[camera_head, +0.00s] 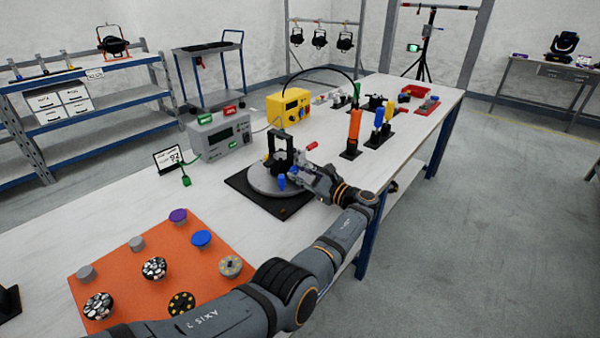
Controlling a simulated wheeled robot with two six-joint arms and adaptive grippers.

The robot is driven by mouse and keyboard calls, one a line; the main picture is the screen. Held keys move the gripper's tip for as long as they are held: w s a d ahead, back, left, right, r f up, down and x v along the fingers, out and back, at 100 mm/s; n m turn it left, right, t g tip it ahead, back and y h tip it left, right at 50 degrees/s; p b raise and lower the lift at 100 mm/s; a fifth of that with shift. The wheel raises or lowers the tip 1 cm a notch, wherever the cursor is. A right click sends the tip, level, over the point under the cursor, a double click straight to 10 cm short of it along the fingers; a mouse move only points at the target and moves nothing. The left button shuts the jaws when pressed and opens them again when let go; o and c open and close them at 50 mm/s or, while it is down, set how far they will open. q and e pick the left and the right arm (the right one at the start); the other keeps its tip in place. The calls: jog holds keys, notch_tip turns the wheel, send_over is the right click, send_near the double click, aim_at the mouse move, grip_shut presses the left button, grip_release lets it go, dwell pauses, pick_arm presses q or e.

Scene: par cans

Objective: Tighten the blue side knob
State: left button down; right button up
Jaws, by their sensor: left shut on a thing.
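A dark yoke-like fixture (281,150) stands on a round grey turntable (262,184) over a black base plate on the white bench. A blue knob (281,182) shows low at the fixture's front side. My left gripper (294,177) reaches in from the right of the fixture and is shut on the blue knob. Its fingers partly cover the contact, so the knob's exact seating is hidden. My right gripper is not in view.
An orange mat (125,262) with several knobs and discs lies at the near left. A grey meter box (220,136) and a yellow box (290,106) stand behind the turntable. An orange cylinder (354,126) stands upright farther right. Bare bench lies between mat and base plate.

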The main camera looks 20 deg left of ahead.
pick_arm(q)
jog(key=shift+r+m+p, duration=0.1)
jog(key=shift+m+p, duration=0.2)
jog(key=shift+m, duration=0.5)
jog(key=m, duration=0.3)
jog(key=shift+p, duration=0.4)
jog(key=shift+m, duration=0.3)
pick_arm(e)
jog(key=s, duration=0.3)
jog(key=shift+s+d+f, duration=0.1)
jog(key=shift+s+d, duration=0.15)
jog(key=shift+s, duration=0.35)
pick_arm(q)
jog(key=c, duration=1.3)
grip_release()
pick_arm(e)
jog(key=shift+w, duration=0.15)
